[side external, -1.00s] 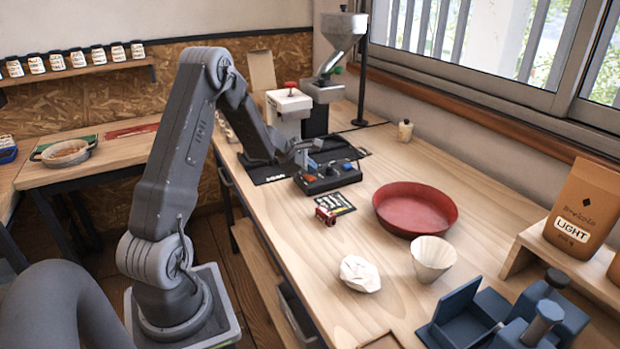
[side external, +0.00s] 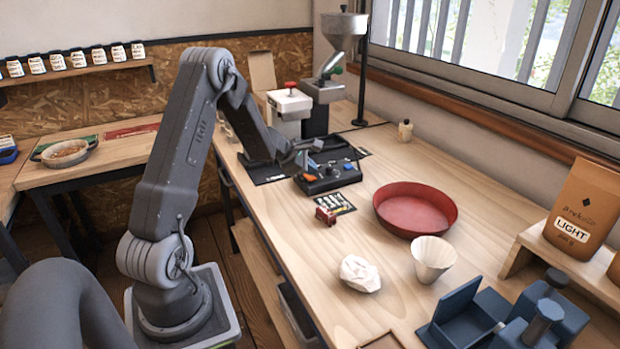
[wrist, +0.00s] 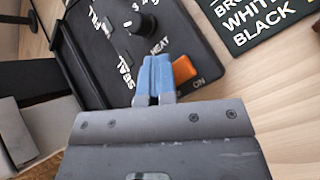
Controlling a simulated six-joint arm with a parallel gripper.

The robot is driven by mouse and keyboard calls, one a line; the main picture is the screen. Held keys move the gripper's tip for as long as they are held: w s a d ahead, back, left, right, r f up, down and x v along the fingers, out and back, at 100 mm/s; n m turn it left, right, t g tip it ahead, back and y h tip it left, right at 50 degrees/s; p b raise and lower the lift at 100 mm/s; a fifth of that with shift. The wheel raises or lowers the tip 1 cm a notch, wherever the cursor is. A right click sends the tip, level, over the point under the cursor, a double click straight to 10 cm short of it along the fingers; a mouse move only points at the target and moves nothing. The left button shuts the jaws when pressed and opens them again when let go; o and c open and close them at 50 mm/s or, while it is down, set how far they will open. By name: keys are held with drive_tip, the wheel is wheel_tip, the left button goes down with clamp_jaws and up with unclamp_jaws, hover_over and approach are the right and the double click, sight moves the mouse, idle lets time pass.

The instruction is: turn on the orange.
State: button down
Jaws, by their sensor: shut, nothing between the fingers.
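The orange switch (wrist: 184,70) sits on a black control box (wrist: 178,38), close to the printed words HEAT and ON. I cannot tell which way the switch is tipped. In the side view the orange switch (side external: 309,178) is a small spot on the box's near left part. My gripper (wrist: 156,66) is shut and empty, its blue fingertips just left of the orange switch in the wrist view. Whether they touch it I cannot tell. In the side view my gripper (side external: 304,160) is low over the box's left end.
A black knob (wrist: 138,22) stands on the box beyond my fingertips. A dark card with printed words (wrist: 262,22) lies to the right. In the side view a red bowl (side external: 415,208), a small red object (side external: 325,215) and a white paper cone (side external: 433,258) stand nearer the camera.

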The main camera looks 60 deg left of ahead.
sight(308, 176)
drive_tip(key=shift+s+d+f, duration=0.15)
drive_tip(key=shift+d+f, duration=0.05)
drive_tip(key=shift+f, duration=0.35)
drive_tip(key=shift+a+r, duration=0.1)
drive_tip(key=shift+r, duration=0.3)
drive_tip(key=shift+a+r, duration=0.15)
drive_tip(key=shift+r, duration=0.15)
drive_tip(key=shift+a+r, duration=0.15)
drive_tip(key=shift+r, duration=1.05)
drive_tip(key=shift+a+r, duration=0.15)
drive_tip(key=shift+r, duration=1)
